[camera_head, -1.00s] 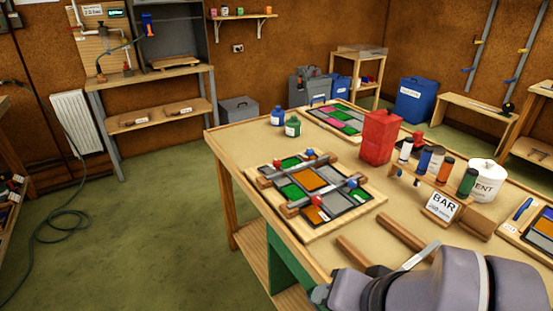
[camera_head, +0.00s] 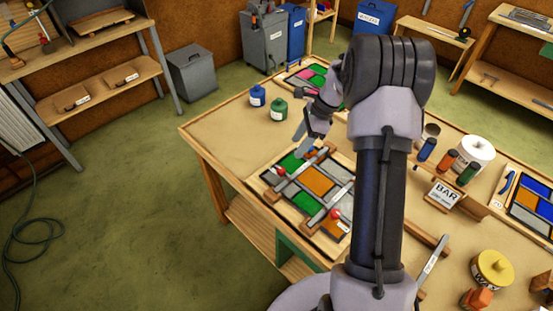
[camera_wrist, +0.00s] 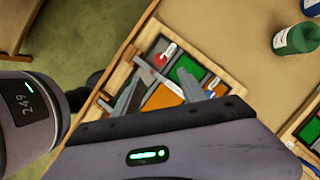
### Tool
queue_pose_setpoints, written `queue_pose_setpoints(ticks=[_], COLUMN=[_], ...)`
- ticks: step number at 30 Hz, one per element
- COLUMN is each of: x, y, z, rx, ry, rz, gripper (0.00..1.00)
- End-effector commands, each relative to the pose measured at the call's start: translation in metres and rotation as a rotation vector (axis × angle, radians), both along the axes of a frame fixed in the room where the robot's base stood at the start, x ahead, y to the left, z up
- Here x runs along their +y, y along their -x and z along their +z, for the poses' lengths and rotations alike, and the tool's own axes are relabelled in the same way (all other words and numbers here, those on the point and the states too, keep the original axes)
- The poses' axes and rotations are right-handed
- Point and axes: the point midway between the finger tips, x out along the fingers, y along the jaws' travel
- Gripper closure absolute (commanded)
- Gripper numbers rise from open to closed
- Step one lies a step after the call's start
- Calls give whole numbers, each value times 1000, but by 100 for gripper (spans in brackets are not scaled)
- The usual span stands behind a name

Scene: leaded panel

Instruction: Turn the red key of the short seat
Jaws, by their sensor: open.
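The leaded panel (camera_head: 318,181) of green, orange and grey panes lies in a wooden frame on the bench. A red key (camera_head: 280,170) sits at its left edge and another red key (camera_head: 335,213) near its front corner; I cannot tell which belongs to the short seat. In the wrist view one red key (camera_wrist: 160,59) shows beyond my fingers, with a blue key (camera_wrist: 212,95) beside the right finger. My gripper (camera_head: 308,141) is open and empty above the panel's far left part, apart from the keys. My arm hides the panel's right side.
A blue bottle (camera_head: 257,95) and a green bottle (camera_head: 279,109) stand behind the panel. The bench's left corner is clear.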

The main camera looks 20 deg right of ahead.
Motion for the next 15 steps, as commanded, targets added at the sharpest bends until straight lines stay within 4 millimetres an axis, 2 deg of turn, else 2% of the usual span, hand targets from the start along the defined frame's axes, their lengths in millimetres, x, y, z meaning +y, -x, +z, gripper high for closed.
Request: queue_pose_setpoints(ticks=[1, 6, 12, 15], x=[7, 25, 41, 44], y=[-1, -7, -13, -14], z=[-19, -66, -104, -111], rx=[4, 3, 1, 0], ry=[-1, 0, 1, 0], rz=[3, 2, 4, 3], gripper=[51, 51, 51, 51])
